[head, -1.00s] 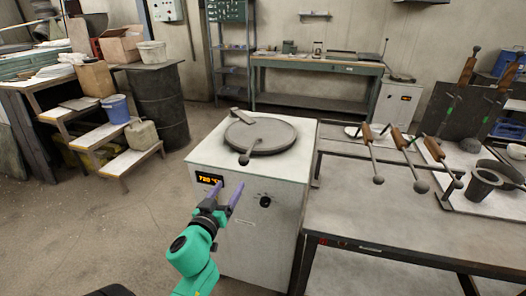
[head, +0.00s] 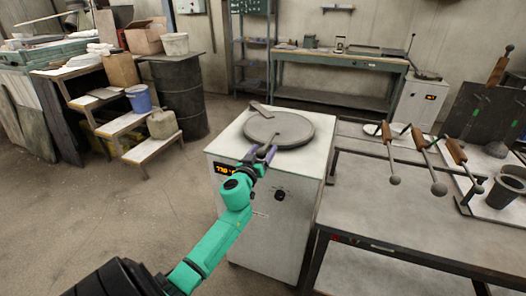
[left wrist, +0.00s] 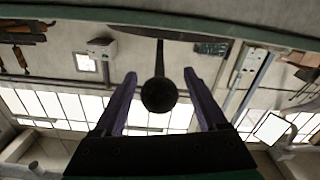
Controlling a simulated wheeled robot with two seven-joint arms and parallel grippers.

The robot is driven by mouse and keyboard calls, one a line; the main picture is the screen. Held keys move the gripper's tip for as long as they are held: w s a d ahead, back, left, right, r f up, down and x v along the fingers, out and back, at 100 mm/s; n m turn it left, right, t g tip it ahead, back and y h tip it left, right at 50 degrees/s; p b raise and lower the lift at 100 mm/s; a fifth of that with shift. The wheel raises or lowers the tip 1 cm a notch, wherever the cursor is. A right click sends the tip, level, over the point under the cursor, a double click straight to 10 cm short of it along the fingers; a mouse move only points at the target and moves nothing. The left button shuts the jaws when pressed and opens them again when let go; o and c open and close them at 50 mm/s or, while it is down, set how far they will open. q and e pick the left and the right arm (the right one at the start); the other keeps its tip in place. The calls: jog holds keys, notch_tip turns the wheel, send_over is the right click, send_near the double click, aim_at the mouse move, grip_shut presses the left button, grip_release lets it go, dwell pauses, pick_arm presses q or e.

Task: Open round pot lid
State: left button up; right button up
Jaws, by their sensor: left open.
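The round grey pot lid (head: 280,129) lies flat on top of the white box-shaped furnace (head: 258,200). Its hinge piece is at the back left, and its handle points to the front. My left gripper (head: 262,154) is at the front edge of the furnace top, by the handle's end. In the left wrist view the round dark handle knob (left wrist: 159,95) sits between the two purple fingers (left wrist: 159,100), which are open with a gap on each side of it. My right gripper is in neither view.
A grey metal table (head: 400,205) stands right of the furnace, with several wooden-handled ladles (head: 426,155) and a dark cup (head: 504,190) on it. A wooden step shelf (head: 122,125) and a black barrel (head: 178,95) stand at the left. The floor in front is clear.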

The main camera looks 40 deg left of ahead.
pick_arm(q)
grip_shut()
dwell(1.3)
